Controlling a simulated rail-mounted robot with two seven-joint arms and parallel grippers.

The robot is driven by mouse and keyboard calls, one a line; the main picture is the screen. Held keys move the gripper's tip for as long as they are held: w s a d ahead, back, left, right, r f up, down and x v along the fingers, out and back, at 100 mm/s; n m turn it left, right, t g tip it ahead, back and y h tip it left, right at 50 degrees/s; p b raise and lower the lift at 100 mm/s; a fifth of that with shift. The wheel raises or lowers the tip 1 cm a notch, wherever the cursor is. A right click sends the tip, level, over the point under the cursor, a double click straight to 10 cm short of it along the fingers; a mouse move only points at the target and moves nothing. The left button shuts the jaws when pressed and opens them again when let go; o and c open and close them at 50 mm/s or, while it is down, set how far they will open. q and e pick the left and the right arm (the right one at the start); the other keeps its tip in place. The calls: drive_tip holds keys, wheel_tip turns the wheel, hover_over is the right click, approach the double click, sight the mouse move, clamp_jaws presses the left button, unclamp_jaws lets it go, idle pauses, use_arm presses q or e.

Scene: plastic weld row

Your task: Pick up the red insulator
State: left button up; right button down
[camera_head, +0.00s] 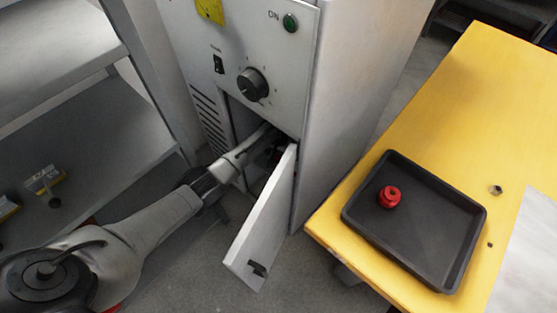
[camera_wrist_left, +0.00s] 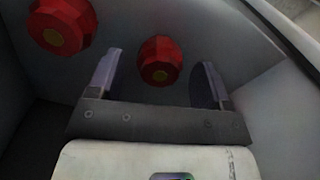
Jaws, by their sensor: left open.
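My left arm reaches into the open lower compartment of the grey cabinet (camera_head: 312,130). In the head view its gripper is mostly hidden inside. In the left wrist view my left gripper (camera_wrist_left: 161,62) is open, its two fingers apart. A red insulator (camera_wrist_left: 160,60) with a dull yellowish centre shows between the fingers, fixed or resting against a grey wall; whether the fingers reach around it I cannot tell. A second red insulator (camera_wrist_left: 62,26) is at the upper left, outside the fingers. Another red insulator (camera_head: 390,197) lies in the black tray. My right gripper is not in view.
The compartment's door (camera_head: 262,222) hangs open close to my left arm. The black tray (camera_head: 463,248) sits on the yellow table (camera_head: 490,75) at the right, with free room inside it. A grey shelf rack (camera_head: 85,105) stands at the left.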

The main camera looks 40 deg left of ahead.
use_arm(q)
wheel_tip(320, 180, down, 2)
drive_tip(key=shift+b, duration=0.35)
drive_tip(key=shift+r, duration=0.1)
drive_tip(key=shift+c, duration=0.3)
drive_tip(key=c, duration=1)
drive_tip(key=shift+o, duration=0.2)
